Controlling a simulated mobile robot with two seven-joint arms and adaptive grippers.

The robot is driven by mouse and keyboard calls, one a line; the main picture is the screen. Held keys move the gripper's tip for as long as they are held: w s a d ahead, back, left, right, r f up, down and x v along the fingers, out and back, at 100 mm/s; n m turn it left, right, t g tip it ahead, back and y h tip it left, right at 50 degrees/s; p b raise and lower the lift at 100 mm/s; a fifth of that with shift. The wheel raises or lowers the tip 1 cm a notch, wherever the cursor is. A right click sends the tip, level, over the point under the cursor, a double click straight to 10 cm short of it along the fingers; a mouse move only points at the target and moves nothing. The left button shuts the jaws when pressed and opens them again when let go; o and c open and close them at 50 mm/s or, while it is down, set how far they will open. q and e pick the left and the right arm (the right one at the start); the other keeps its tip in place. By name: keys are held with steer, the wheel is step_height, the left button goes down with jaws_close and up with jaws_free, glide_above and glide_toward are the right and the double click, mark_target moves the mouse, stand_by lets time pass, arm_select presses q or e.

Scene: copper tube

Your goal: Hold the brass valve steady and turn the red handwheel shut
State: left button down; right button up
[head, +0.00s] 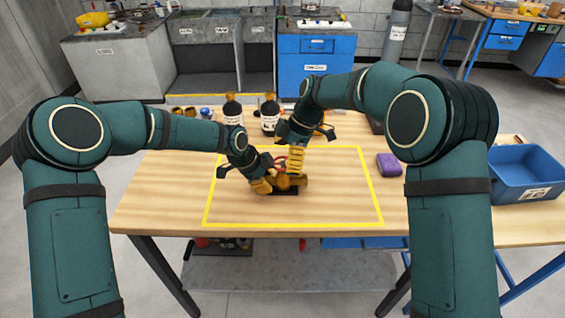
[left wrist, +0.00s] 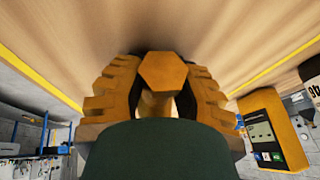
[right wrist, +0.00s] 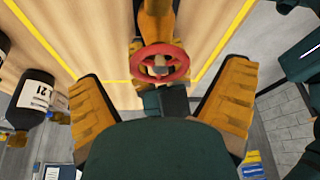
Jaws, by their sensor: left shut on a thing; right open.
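The brass valve (head: 291,181) lies on a dark base inside the yellow outline on the table. My left gripper (head: 264,185) is shut on the valve body at its left side. In the left wrist view the valve's hexagonal end (left wrist: 163,72) sits between the two orange fingers. The red handwheel (right wrist: 160,63) shows in the right wrist view, on top of the valve body. My right gripper (right wrist: 165,100) is open, with its fingers spread wide to the left and right of the wheel and apart from it. In the head view the right gripper partly hides the handwheel.
Two dark bottles with white labels (head: 233,110) stand behind the valve. A purple block (head: 389,164) lies right of the outline. A blue bin (head: 525,176) stands at the far right. The front of the table is clear.

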steer(key=shift+x, duration=1.1)
steer(key=c, duration=1.2)
steer(key=shift+m+t, duration=0.9)
steer(key=shift+m, duration=1.5)
steer(key=o, duration=1.2)
steer(key=v, duration=1.2)
steer(key=shift+d, duration=0.1)
